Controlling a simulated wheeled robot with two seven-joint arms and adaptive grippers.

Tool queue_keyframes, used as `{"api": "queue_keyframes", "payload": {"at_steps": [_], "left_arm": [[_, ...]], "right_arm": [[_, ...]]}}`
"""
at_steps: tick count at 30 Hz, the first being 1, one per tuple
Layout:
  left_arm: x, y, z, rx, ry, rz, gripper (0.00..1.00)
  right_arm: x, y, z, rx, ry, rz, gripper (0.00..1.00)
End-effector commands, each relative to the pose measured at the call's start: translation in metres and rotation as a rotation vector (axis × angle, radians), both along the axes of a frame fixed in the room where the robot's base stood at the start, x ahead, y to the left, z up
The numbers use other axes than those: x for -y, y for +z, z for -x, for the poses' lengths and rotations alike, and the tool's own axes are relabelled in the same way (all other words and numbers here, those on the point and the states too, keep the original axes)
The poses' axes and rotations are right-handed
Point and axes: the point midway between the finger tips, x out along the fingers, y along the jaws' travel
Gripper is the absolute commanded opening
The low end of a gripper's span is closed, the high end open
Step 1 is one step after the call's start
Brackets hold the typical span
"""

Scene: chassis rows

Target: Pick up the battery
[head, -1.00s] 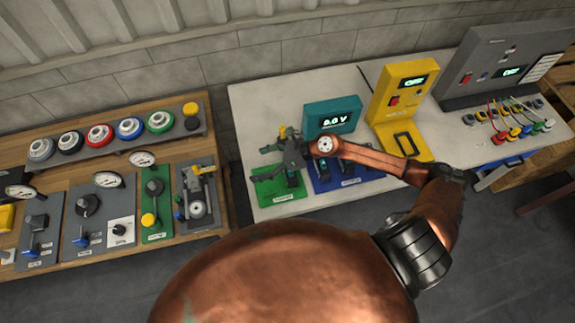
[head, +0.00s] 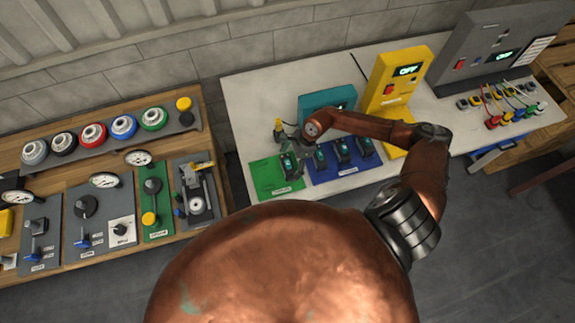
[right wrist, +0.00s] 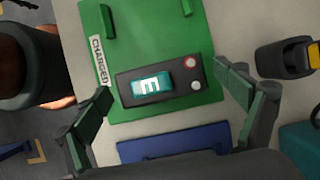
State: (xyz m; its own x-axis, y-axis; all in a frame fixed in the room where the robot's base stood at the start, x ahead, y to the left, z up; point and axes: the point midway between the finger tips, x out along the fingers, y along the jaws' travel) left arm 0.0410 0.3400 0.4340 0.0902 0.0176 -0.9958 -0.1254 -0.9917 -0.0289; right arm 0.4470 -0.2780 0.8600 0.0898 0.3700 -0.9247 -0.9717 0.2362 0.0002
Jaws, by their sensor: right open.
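The battery (right wrist: 145,88) is a dark block with a teal label, a red round spot and a white one at one end. It lies on a green mat (right wrist: 135,42) marked CHARGED. In the head view the green mat (head: 262,178) is at the near left of the white table, with the battery (head: 289,168) partly hidden by my right gripper. My right gripper (right wrist: 163,80) is open over the battery, one green-padded finger beyond each end, with no visible contact. My left gripper is not in view.
A blue mat (head: 350,172) with several similar dark blocks (head: 342,151) lies just right. A teal meter (head: 326,96) and a yellow box (head: 400,75) stand behind. A black-and-yellow object (right wrist: 288,57) is close beside one finger.

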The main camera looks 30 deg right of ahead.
Motion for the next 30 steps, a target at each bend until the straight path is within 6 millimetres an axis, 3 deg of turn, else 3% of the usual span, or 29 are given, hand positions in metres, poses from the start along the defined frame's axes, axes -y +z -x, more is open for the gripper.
{"api": "queue_keyframes", "payload": {"at_steps": [9,30], "left_arm": [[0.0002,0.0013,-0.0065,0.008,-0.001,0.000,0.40],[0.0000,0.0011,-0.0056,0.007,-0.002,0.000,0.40]], "right_arm": [[-0.0039,-0.0068,-0.0012,0.000,0.001,-0.001,0.91],[-0.0043,-0.0064,-0.0012,0.000,0.001,-0.002,0.42]]}}
